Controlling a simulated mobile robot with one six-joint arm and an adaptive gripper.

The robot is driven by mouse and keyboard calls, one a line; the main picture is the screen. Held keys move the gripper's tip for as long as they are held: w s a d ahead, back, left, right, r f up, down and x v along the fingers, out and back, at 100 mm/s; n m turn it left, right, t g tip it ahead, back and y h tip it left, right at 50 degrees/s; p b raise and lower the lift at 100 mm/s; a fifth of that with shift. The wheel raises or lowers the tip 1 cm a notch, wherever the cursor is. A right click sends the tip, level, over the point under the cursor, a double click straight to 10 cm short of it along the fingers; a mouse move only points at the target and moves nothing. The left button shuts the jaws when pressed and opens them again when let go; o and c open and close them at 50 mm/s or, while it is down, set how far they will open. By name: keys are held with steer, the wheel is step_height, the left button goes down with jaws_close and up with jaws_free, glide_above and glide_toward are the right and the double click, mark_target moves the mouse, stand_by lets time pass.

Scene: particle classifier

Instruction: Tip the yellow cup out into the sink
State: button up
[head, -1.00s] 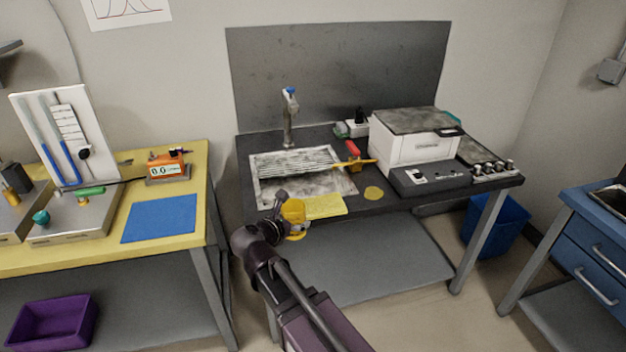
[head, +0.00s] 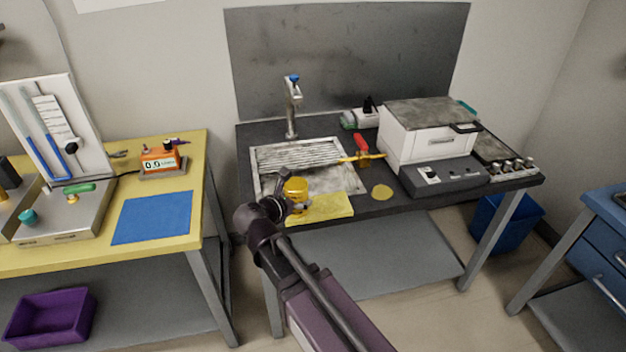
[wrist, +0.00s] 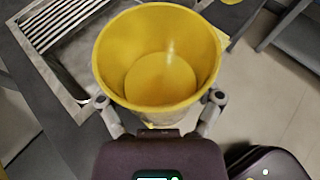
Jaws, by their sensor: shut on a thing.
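The yellow cup (head: 296,190) is held in my gripper (head: 290,205), near the front edge of the sink. In the wrist view the cup (wrist: 158,60) faces the camera with its open mouth, and its inside looks empty. The fingers of my gripper (wrist: 160,103) close on it from both sides. The sink (head: 335,181) is a metal basin with a ribbed drainer, set in the dark worktop. It also shows at the upper left of the wrist view (wrist: 88,62), beside the cup.
A tap (head: 292,105) stands behind the sink. A red-handled tool (head: 361,146) and a white machine (head: 428,140) stand right of the sink.

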steer(key=shift+w+d, duration=0.15)
steer(key=shift+w, duration=0.1)
stand_by(0.3)
steer(key=shift+w, duration=0.15)
steer(key=w+a+m+g+h, duration=0.1)
steer(key=w+a, duration=0.2)
steer(key=w, duration=0.4)
steer(key=w+a+f+m+g+h+b, duration=0.1)
steer(key=w+a+m+h, duration=0.1)
steer(key=w, duration=0.6)
steer(key=w+a+f+m+g+h+b, duration=0.1)
steer(key=w+a, duration=0.3)
steer(key=w, duration=0.4)
steer(key=shift+f+m+g+h, duration=0.25)
steer(key=shift+m+g+h, duration=0.05)
steer(key=shift+m+g, duration=0.35)
steer(key=shift+d+r, duration=0.1)
steer(key=shift+s+d+r+m+y+p, duration=0.25)
steer(key=shift+d+r+m+y+p, duration=0.1)
steer(key=shift+m+y+p, duration=0.25)
steer(key=s+d+m+t+y, duration=0.1)
steer(key=d+m+t+y+p, duration=0.1)
steer(key=m+y, duration=0.1)
steer(key=shift+s+d+f, duration=0.3)
steer(key=shift+s+f, duration=0.05)
steer(key=shift+f, duration=0.05)
steer(key=shift+d+r+m+t+y+p, duration=0.1)
steer(key=shift+r+m+t+y+p, duration=0.25)
steer(key=shift+m, duration=0.2)
